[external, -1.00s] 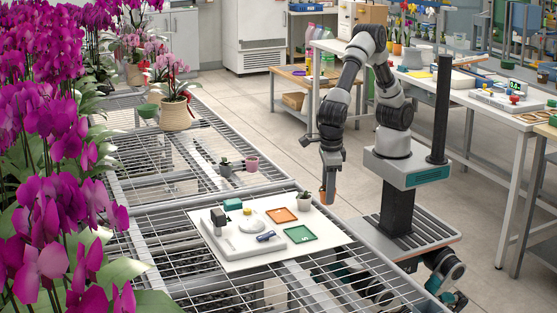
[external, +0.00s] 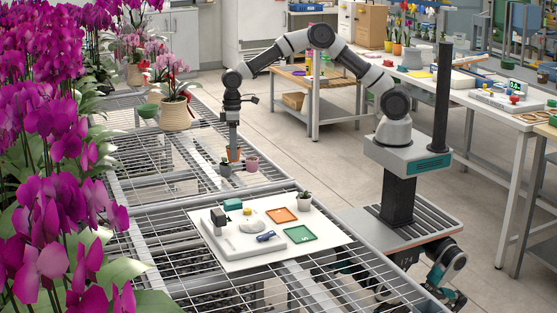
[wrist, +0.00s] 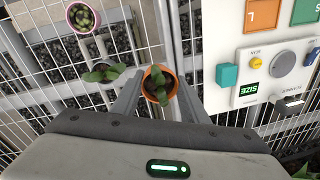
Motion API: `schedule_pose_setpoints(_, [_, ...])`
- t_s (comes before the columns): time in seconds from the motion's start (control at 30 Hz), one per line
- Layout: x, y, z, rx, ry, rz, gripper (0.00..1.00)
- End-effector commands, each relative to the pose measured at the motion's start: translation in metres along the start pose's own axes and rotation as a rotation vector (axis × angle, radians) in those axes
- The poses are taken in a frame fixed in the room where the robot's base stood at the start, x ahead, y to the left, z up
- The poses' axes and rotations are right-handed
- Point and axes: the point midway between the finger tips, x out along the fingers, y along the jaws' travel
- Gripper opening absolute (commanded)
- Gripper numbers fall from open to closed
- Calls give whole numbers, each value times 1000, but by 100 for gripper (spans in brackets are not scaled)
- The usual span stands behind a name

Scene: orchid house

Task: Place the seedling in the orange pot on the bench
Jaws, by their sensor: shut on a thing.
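The orange pot (external: 234,158) is between the fingers of my gripper (external: 233,150), over the mesh bench (external: 200,205). My gripper is shut on the pot. In the wrist view the orange pot's rim (wrist: 147,80) shows between the two fingers (wrist: 158,92), with the green seedling (wrist: 159,78) inside it. In the external view the pot is small and partly hidden by the fingers. I cannot tell if its base touches the bench.
A dark pot with a plant (external: 225,170) and a pink pot (external: 252,164) stand close by on the mesh. A woven pot (external: 175,114) stands behind.

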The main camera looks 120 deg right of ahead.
Motion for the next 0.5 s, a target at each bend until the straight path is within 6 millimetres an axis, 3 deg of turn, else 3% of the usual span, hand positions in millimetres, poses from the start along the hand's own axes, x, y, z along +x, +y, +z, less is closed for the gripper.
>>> schedule_pose_setpoints(0.03, [-5,31,-4,157,18,0,17])
schedule_pose_setpoints(0.1, [-9,69,-7,382,41,1,17])
schedule_pose_setpoints(0.3, [-19,170,-4,970,103,3,17])
schedule_pose_setpoints(0.5, [-25,236,8,1355,143,3,17])
